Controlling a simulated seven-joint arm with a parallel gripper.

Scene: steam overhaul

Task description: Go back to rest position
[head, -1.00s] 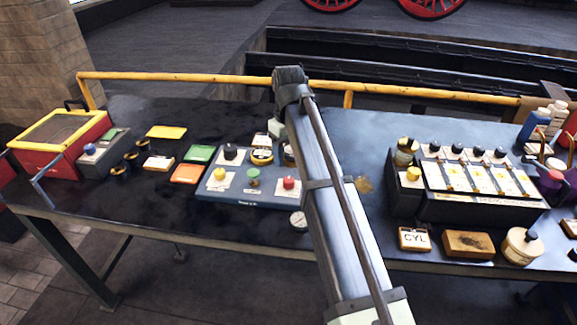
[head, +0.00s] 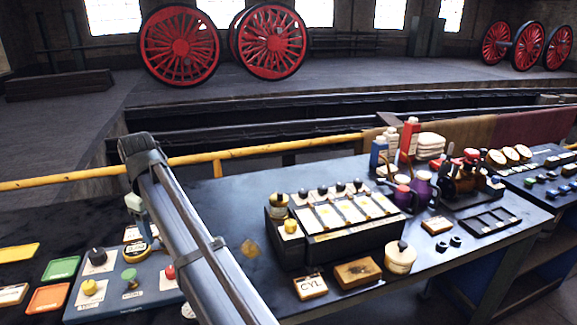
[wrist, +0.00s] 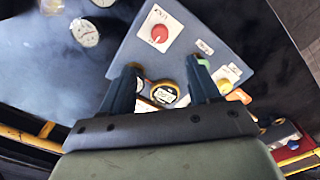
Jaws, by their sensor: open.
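My gripper (wrist: 163,82) shows in the wrist view with two dark blue fingers spread apart. No object is held between them. A round yellow-and-black dial (wrist: 164,95) lies beyond the gap between the fingers; I cannot tell the height above it. The blue panel (wrist: 190,60) with a red knob (wrist: 159,33) fills the middle of that view. The same dial (head: 138,250) shows beside the arm there.
A black rack (head: 340,245) with white labelled cards stands right of my arm. A CYL block (head: 311,287), a wooden block (head: 358,272) and a round tin (head: 400,258) lie in front. Bottles (head: 379,153) stand behind. A yellow rail (head: 260,150) runs along the table's back.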

